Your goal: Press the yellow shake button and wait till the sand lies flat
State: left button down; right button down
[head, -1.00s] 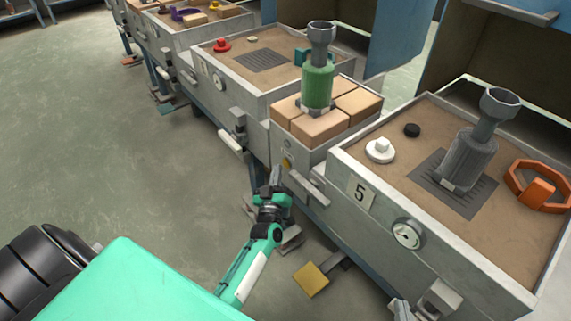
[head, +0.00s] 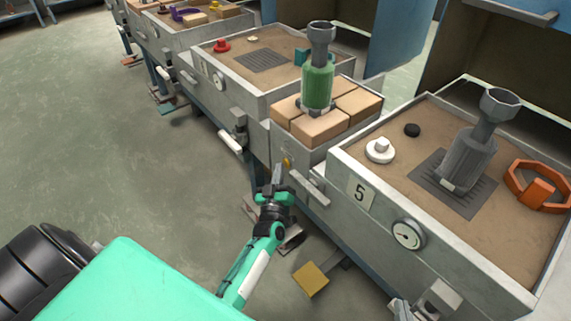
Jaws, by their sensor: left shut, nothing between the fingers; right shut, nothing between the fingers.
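A small yellow button (head: 288,162) sits on the grey front panel below the tan bricks. My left gripper (head: 278,170) is shut and empty, with its tip just left of and slightly below the button. I cannot tell whether the tip touches it. Brown sand (head: 385,190) fills the box marked 5 at the right and looks mostly level around the things on it. More sand (head: 285,48) shows in the box behind the bricks. My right gripper is not in view.
A green bottle-shaped piece (head: 317,82) stands among the tan bricks (head: 318,128). A grey one (head: 470,155) stands in box 5 near an orange ring-shaped piece (head: 538,187). A handle bar (head: 309,187) juts out right of my gripper. A yellow pedal (head: 311,280) is near the floor.

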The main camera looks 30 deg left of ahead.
pick_arm(q)
jog(key=shift+w+d, duration=0.15)
jog(key=shift+w, duration=0.25)
dwell(0.4)
jog(key=shift+s, duration=0.1)
jog(key=shift+s+a+p, duration=0.3)
jog(key=shift+s+p, duration=0.1)
jog(key=shift+s, duration=0.25)
jog(key=shift+s+a+p, duration=0.35)
jog(key=shift+s, duration=0.45)
jog(key=shift+s+a+p, duration=0.3)
jog(key=shift+s, duration=0.45)
jog(key=shift+s+a+p, duration=0.35)
jog(key=shift+s, duration=0.45)
